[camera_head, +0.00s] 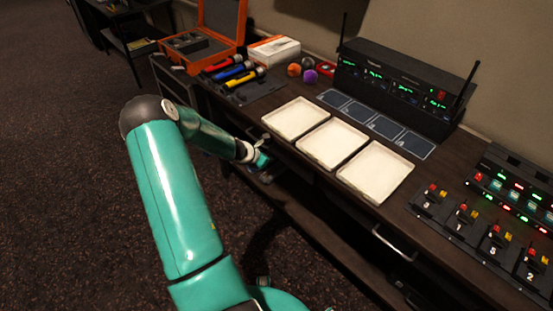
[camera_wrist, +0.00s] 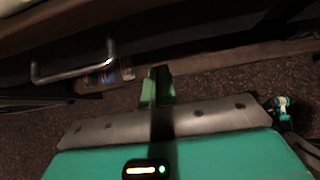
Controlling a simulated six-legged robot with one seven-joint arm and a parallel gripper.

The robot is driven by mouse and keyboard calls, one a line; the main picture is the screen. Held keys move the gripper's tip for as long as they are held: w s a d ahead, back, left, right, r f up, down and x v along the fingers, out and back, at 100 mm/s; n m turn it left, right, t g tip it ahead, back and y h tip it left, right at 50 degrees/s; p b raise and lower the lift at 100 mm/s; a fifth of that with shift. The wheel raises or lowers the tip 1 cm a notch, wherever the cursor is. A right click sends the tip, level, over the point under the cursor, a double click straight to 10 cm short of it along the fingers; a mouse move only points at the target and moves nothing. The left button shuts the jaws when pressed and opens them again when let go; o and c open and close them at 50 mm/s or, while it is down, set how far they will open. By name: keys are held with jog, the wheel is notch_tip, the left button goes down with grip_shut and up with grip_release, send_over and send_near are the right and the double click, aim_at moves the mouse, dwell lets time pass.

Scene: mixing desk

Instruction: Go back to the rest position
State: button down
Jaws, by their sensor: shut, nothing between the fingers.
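My gripper (camera_head: 264,163) is at the end of my teal arm, low at the desk's front edge, beside the left white tray (camera_head: 295,118). In the wrist view my gripper's fingers (camera_wrist: 158,80) are together, with nothing seen between them. They point at the dark floor under the desk front, with my own teal body below them in the picture.
A metal drawer handle (camera_wrist: 75,65) is left of the fingers in the wrist view. Another drawer handle (camera_head: 393,244) is on the desk front. The desk holds more white trays (camera_head: 333,143), microphones (camera_head: 235,74), an orange case (camera_head: 222,20) and a receiver rack (camera_head: 395,80). Open carpet (camera_head: 60,150) is at left.

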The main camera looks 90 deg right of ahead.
jog(key=v, duration=0.7)
jog(key=shift+w+r, duration=0.2)
jog(key=shift+w, duration=0.2)
jog(key=shift+a, duration=0.1)
jog(key=w+a+r+m+t, duration=0.2)
jog(key=w+a+r+m, duration=0.1)
jog(key=w+a+r, duration=0.65)
jog(key=w+a+r+m+t, duration=0.25)
jog(key=w+a+r, duration=0.3)
jog(key=w, duration=0.75)
jog(key=w+a+r+m+t+y, duration=0.15)
jog(key=w+a+r, duration=0.25)
jog(key=a, duration=0.4)
jog(key=w+a+r+m+t, duration=0.1)
jog(key=w+a+r+t, duration=0.15)
jog(key=a+r, duration=0.4)
jog(key=s+a+r+t+y, duration=0.1)
jog(key=s+a+r+y, duration=0.1)
jog(key=a, duration=1.3)
jog(key=s+a+r+m+t+y, duration=0.1)
jog(key=s+a+r+t+y, duration=0.1)
jog(key=a, duration=1.3)
notch_tip(320, 180, up, 2)
jog(key=shift+s+a+r+y, duration=0.15)
jog(key=shift+s+a+y, duration=0.1)
jog(key=shift+s+y, duration=0.25)
